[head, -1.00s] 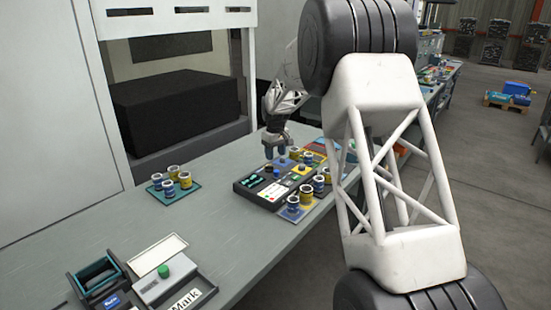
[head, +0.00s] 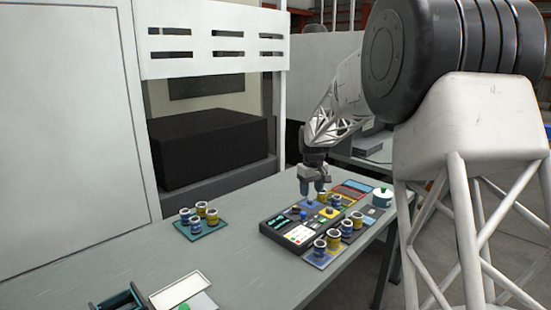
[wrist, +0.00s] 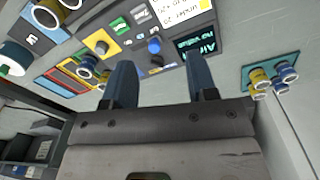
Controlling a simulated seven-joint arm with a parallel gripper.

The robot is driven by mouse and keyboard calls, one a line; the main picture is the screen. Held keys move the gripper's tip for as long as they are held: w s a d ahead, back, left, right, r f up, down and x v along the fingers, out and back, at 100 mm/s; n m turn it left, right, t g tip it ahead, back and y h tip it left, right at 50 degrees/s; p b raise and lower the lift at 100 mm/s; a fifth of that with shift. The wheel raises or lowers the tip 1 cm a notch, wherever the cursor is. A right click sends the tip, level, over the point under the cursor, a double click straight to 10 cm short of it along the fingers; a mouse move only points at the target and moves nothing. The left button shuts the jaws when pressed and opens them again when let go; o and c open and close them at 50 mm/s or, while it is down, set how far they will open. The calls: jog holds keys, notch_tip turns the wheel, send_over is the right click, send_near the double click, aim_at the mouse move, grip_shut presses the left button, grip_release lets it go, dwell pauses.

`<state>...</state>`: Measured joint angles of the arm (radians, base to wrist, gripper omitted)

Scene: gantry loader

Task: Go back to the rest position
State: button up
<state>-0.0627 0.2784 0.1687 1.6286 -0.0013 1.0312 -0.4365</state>
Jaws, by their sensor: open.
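My gripper (head: 312,190) points down above the control panel (head: 290,238) on the grey bench. Its two blue fingers are apart, with nothing between them, as the wrist view also shows (wrist: 163,88). In the wrist view a blue knob (wrist: 154,46) and a dark display (wrist: 196,44) of the panel lie just beyond the fingertips. I cannot tell the exact gap between the fingertips and the panel.
A green tray (head: 207,232) with several blue and yellow cups stands left of the panel. More cups (head: 333,238) stand along the panel's right side, with a white-and-teal pot (head: 382,197) beyond. A machine cabinet (head: 75,120) stands behind the bench.

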jog(key=s+d+r+m, duration=0.1)
jog(key=s+r, duration=0.2)
jog(key=s, duration=0.6)
jog(key=s+d+r+m+t, duration=0.1)
jog(key=s+d+r, duration=0.15)
jog(key=s, duration=0.65)
jog(key=s+r+m, duration=0.1)
jog(key=s+r, duration=0.3)
jog(key=s, duration=0.5)
jog(key=s+d+f+m, duration=0.1)
jog(key=s+f, duration=0.1)
jog(key=s, duration=1.2)
jog(key=s+d+f+m+t, duration=0.1)
jog(key=s+f+m, duration=0.1)
jog(key=s, duration=1.3)
jog(key=shift+d+f, duration=0.15)
jog(key=shift+f, duration=0.45)
jog(key=shift+s, duration=0.1)
